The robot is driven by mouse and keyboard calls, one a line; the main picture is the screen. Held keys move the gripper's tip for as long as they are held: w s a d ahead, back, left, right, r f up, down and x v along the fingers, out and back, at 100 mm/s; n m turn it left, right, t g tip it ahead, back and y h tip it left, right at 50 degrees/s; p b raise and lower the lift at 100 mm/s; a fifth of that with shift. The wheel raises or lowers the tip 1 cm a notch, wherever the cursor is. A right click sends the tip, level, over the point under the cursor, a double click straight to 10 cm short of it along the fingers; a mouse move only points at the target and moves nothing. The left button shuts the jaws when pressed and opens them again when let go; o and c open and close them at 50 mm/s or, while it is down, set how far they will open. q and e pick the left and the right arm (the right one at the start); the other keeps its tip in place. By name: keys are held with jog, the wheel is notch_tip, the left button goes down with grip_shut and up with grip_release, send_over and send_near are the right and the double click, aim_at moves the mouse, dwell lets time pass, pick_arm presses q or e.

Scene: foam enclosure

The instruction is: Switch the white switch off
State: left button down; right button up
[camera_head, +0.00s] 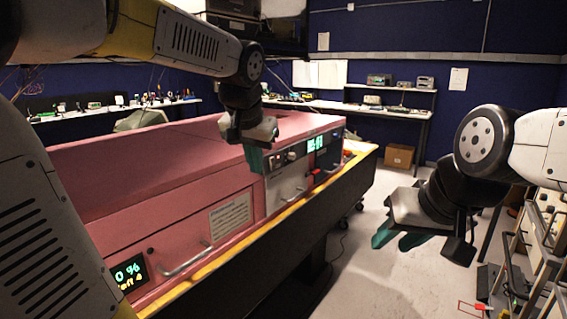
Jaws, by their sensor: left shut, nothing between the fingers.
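The pink machine has a dark control panel (325,146) at its right end, with a small green display. A small pale spot on this panel, just right of my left gripper, may be the white switch (291,155); it is too small to tell its position. My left gripper (256,160) points down with its teal fingers shut and empty, close in front of the panel's left end. I cannot tell whether it touches the panel. My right gripper (398,240) hangs over the floor at the right, its teal fingers apart, away from the machine.
The pink machine (150,165) rests on a dark base with a yellow edge (245,243). It has metal handles and a lower display (128,273). Workbenches line the back walls, with a cardboard box (399,155) below. A metal rack (545,240) stands at the right.

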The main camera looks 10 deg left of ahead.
aim_at(272, 164)
pick_arm(q)
jog(key=w+d+m+y, duration=0.1)
jog(key=w+d, duration=0.3)
jog(key=w, duration=0.4)
jog(key=w+d+t+y, duration=0.1)
jog(key=w+d, duration=0.2)
jog(key=w, duration=0.4)
jog(key=shift+w+d+r+m+y, duration=0.3)
jog(key=shift+w+d+r+m, duration=0.05)
jog(key=shift+r+m, duration=0.1)
jog(key=shift+w+a+f, duration=0.9)
jog(key=shift+w+f, duration=0.3)
jog(key=shift+f, duration=0.25)
jog(key=shift+w+a+f, duration=0.95)
jog(key=shift+w+f, duration=0.3)
jog(key=shift+f, duration=0.25)
jog(key=shift+w+a+f, duration=0.9)
jog(key=shift+w+f, duration=0.3)
jog(key=shift+f, duration=0.25)
jog(key=shift+a, duration=0.1)
